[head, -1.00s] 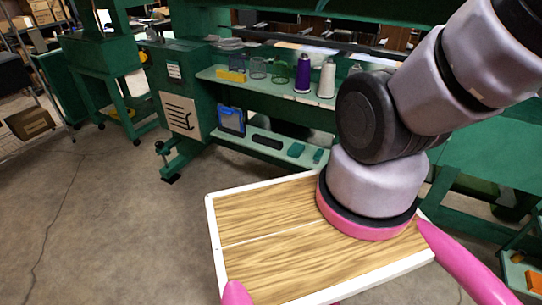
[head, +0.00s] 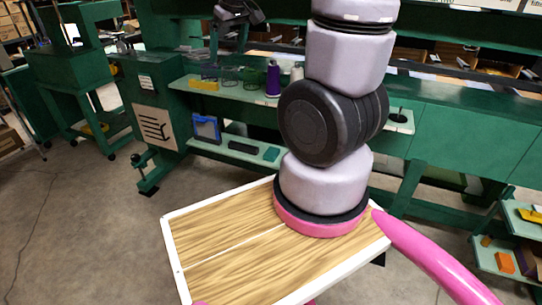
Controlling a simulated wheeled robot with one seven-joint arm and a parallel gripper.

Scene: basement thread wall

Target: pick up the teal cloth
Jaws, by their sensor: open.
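A small teal item (head: 271,154) lies on the lower green shelf, close to my arm. It may be the teal cloth, but it is too small to tell if it is folded fabric. My gripper (head: 240,18) is dark and shows at the top of the head view, cut by the upper edge. It is open and empty, in front of the wall and well above the shelves, apart from the teal item. My arm hides part of the shelves to the right.
A purple thread cone (head: 273,79) and a pale cone (head: 297,76) stand on the upper shelf beside wire baskets and a yellow box (head: 205,85). A blue-framed bin (head: 206,129) and a dark tray (head: 243,147) share the lower shelf. Floor is clear at left.

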